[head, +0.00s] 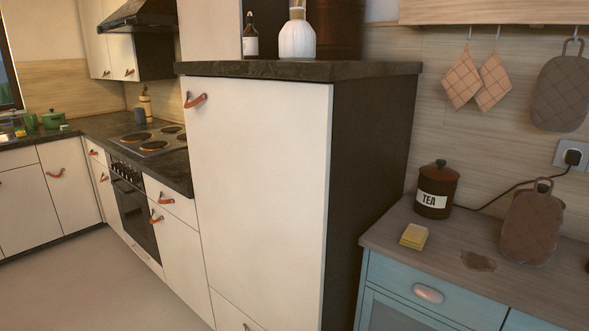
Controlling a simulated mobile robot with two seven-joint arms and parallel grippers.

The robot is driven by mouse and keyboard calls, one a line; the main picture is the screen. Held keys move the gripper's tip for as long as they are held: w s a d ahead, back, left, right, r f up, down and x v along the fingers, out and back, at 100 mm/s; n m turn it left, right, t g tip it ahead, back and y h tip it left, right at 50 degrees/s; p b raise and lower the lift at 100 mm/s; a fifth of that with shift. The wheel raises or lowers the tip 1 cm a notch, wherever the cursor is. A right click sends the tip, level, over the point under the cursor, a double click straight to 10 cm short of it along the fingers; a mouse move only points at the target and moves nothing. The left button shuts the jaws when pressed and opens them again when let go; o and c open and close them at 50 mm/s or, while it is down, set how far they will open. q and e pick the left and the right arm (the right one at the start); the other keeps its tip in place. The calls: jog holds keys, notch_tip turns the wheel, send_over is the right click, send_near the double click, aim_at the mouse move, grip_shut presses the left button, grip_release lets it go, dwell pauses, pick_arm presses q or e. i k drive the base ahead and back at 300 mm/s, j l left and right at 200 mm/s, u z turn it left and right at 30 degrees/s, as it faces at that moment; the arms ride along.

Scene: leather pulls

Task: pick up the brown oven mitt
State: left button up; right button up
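A brown quilted oven mitt (532,226) with a loop at its top is at the right, over the wooden top of the blue cabinet. It looks upright, but I cannot tell what supports it. A similar grey-brown quilted mitt (562,93) hangs on the wall above it, at the right edge. Neither of my grippers shows in the head view.
A brown TEA canister (434,193) and yellow sponges (414,237) stand on the wooden counter (400,225). A small brown flat patch (478,260) lies near the mitt. A black cable runs to the wall socket (571,156). A tall white cabinet (262,190) blocks the middle.

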aim_at(530, 234)
jog(key=k+z, duration=0.1)
jog(key=z, duration=1.25)
